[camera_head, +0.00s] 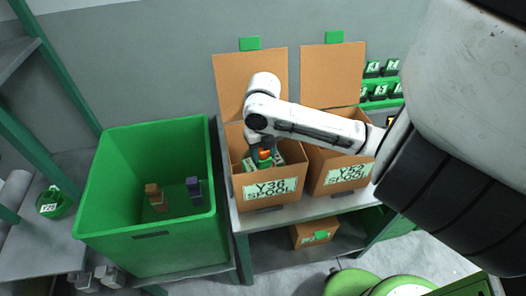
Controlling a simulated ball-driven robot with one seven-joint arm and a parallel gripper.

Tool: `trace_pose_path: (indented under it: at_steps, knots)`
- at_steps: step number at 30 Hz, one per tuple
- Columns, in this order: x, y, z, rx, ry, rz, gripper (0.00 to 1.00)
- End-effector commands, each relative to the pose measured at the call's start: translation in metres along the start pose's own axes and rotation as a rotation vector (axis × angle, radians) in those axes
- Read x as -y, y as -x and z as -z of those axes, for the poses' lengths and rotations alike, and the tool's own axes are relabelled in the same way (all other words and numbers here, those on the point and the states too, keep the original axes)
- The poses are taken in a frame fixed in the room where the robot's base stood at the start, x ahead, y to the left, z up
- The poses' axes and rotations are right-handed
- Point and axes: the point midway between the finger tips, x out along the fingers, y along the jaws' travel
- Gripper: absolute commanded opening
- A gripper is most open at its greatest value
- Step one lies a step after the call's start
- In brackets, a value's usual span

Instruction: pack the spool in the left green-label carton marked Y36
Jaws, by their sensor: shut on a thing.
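The left carton (238,183) is brown and open, with a green-and-white label reading Y36 SPOOL on its front. A green tab stands above its raised back flap. My gripper (264,160) reaches down into this carton's opening. It is shut on the spool (264,154), which shows as a small patch of orange and green at the jaws. The carton's front wall and my gripper hide the lower part, so I cannot tell whether the spool touches the carton floor. Something pale and green lies inside beside the gripper.
A second open carton (322,186), marked Y52 SPOOL, stands close on the right. A large green bin (150,242) at left holds a brown and a purple item. A small carton (300,236) sits on the shelf below. Green numbered holders (380,90) stand at back right.

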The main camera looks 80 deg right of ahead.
Motion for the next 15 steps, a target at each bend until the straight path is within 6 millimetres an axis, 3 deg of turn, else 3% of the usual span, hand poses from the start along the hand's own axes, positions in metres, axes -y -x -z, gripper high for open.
trace_pose_path:
  at_steps: [15]
  knots:
    - [0.000, -0.031, 0.000, 0.000, 0.000, 0.001, 0.00]
